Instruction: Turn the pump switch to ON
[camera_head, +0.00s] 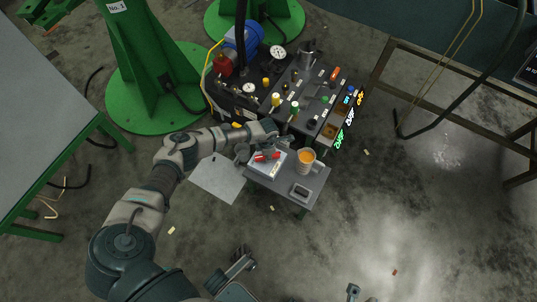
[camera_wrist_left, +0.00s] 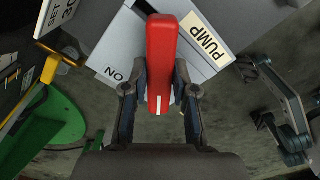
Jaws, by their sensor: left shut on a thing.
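The pump switch is a red handle on a pale box. It shows in the head view (camera_head: 267,156) and large in the left wrist view (camera_wrist_left: 162,55). A white mark is on its near end in the wrist view. The box face (camera_wrist_left: 112,55) carries a PUMP label (camera_wrist_left: 208,45) and the word ON, seen upside down, left of the handle. My left gripper (camera_head: 266,146) is shut on the handle, one finger on each side, also in the wrist view (camera_wrist_left: 160,92).
The box stands on a small grey table (camera_head: 313,184) beside an orange-filled mug (camera_head: 306,159) and a small dark-edged object (camera_head: 300,192). A control panel (camera_head: 285,115) with several knobs and gauges stands behind. Green machine stands are at the upper left.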

